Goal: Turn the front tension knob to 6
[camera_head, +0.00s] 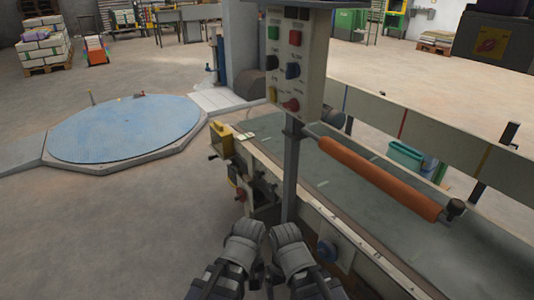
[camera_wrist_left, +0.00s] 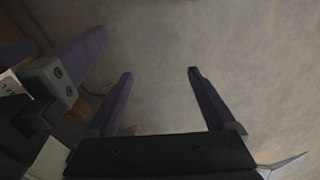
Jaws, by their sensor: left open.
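A blue round knob (camera_head: 328,250) sits on a pale plate on the near side of the conveyor frame; its scale is too small to read. A red knob (camera_head: 240,195) is on the frame's left end. I cannot tell from labels which one is the front tension knob. My left gripper (camera_head: 258,274) is low in front of the machine, left of the blue knob and apart from it. In the left wrist view its jaws (camera_wrist_left: 160,74) are open and empty above bare floor. My right wrist (camera_head: 292,250) is close beside it; its fingers are not clear.
A post carries a control panel (camera_head: 294,65) with several buttons and knobs. An orange roller (camera_head: 378,178) lies across the conveyor belt (camera_head: 440,245). A blue round platform (camera_head: 125,128) is on the floor at left. The floor left of my arms is clear.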

